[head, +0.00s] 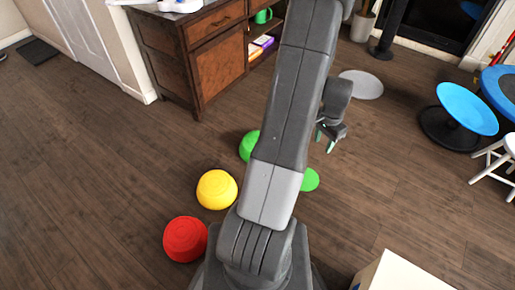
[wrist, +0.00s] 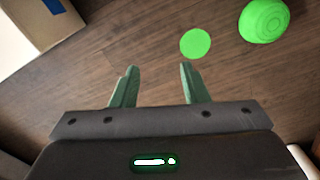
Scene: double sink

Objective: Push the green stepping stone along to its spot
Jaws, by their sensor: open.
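The green stepping stone (head: 248,146) is a rounded dome on the wooden floor, partly hidden behind my arm in the head view. In the wrist view the stone (wrist: 264,20) is at the top right, with ridged rings on top. A flat green round spot (head: 311,180) shows right of my arm, partly covered by it. The spot (wrist: 195,43) is whole in the wrist view, left of the stone and apart from it. My gripper (head: 325,141) is open and empty, to the right of the stone; its fingers (wrist: 158,67) point toward the spot's left side in the wrist view.
A yellow stone (head: 217,189) and a red stone (head: 185,239) stand in a row at the left. A wooden cabinet (head: 190,55) is behind. A blue-topped stool (head: 467,108) is at the right, a pale box (head: 405,275) at bottom right. Floor at the left is clear.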

